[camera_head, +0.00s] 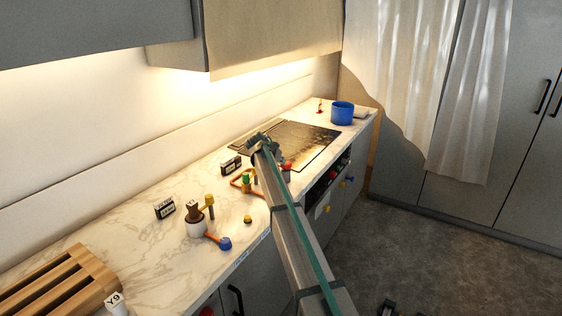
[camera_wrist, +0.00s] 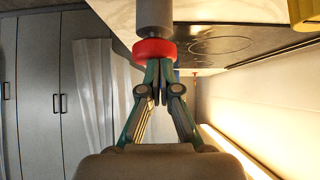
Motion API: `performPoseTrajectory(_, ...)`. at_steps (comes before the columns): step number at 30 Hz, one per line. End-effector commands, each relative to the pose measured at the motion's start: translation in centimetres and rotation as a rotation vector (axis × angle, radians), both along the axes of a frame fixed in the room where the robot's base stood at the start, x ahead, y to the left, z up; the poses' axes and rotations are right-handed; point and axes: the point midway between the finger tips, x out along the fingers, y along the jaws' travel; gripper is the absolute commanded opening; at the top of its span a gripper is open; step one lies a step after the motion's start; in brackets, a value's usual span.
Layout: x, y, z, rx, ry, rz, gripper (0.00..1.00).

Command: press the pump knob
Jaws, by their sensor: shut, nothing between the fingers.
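A red round knob (camera_wrist: 153,50) on a grey cylinder (camera_wrist: 154,17) looks like the pump knob. In the head view the red knob (camera_head: 287,166) shows at the counter's front edge, just right of my arm. My gripper (camera_wrist: 158,68) is shut and empty, and its fingertips overlap the knob's edge in the wrist view. I cannot tell whether they touch it. In the head view my gripper (camera_head: 264,145) is partly hidden by its own linkage and wrist, near the cooktop.
A black cooktop (camera_head: 305,137) and a blue pot (camera_head: 342,113) lie beyond. Orange piping with a green part (camera_head: 246,182) is left of my arm. A brown-topped white container (camera_head: 196,222), a blue knob (camera_head: 225,243) and a wooden rack (camera_head: 55,285) stand nearer.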

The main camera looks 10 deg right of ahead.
Motion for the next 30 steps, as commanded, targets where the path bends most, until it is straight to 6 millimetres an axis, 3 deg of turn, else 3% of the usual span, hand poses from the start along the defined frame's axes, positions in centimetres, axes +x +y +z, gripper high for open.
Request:
performPoseTrajectory(5,-0.2,0.0,-0.6,0.005,0.01,-0.003,0.0)
performPoseTrajectory(10,-0.2,0.0,0.3,0.005,0.009,-0.003,0.0)
performPoseTrajectory(17,-0.2,0.0,4.2,0.004,0.001,-0.003,0.0)
performPoseTrajectory(30,-5.0,4.0,9.6,0.001,-0.002,-0.001,0.0)
